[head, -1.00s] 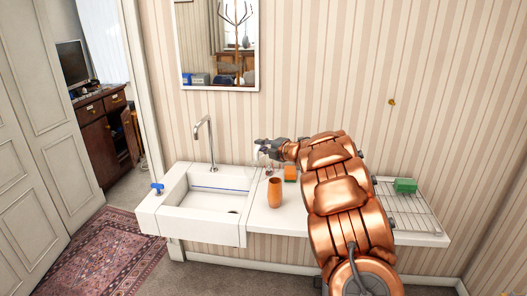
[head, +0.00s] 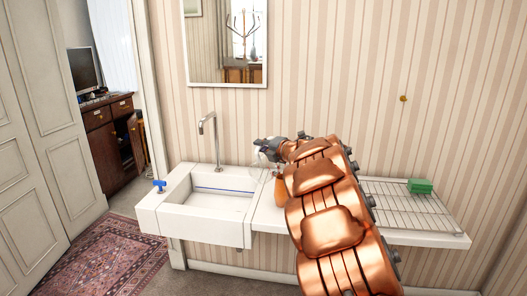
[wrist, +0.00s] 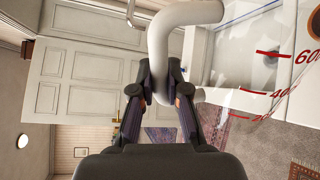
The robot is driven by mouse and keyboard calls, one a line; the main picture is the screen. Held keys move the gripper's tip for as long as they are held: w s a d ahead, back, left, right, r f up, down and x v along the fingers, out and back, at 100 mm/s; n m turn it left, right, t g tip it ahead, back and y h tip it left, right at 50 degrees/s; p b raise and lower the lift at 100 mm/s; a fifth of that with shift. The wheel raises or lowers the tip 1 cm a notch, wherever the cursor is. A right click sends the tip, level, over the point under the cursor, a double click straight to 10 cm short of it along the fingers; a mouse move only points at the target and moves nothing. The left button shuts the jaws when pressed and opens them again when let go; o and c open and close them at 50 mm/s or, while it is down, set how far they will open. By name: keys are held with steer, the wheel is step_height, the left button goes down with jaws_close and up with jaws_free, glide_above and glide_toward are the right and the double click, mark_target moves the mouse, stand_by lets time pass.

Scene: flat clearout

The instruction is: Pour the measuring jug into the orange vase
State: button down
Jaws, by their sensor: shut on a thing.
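The measuring jug is clear, with red markings (wrist: 268,92) at the right of the wrist view and a white handle (wrist: 158,48). My gripper (wrist: 161,92) is shut on that handle. In the head view the jug (head: 259,160) shows faintly below my gripper (head: 268,147), beside the right rim of the sink. The orange vase (head: 280,192) stands on the white counter just below and right of the jug, partly hidden by my arm. I cannot tell the jug's exact tilt or what is in it.
A white sink (head: 205,205) with a tall tap (head: 216,140) lies left of the vase. A wire rack (head: 410,208) with a green block (head: 420,186) is at the right of the counter. A mirror (head: 226,45) hangs above. A patterned rug (head: 75,255) covers the floor at left.

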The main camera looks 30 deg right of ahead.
mark_target(256, 152)
steer(key=shift+a+f+n+b, duration=0.25)
steer(key=shift+f+n+b, duration=0.05)
steer(key=shift+b, duration=0.85)
steer(key=b, duration=0.1)
steer(key=a+n+b, duration=0.1)
steer(key=b, duration=0.1)
steer(key=shift+s+f+h, duration=0.15)
steer(key=shift+h, duration=0.15)
steer(key=b, duration=0.2)
steer(key=a+n+b, duration=0.1)
steer(key=b, duration=0.1)
steer(key=shift+s+a+f+n+t, duration=0.1)
steer(key=shift+s+a+n+t, duration=0.1)
steer(key=shift+n+t, duration=0.1)
steer(key=shift+a+r+b, duration=0.15)
steer(key=shift+r+b, duration=0.05)
steer(key=shift+b, duration=0.1)
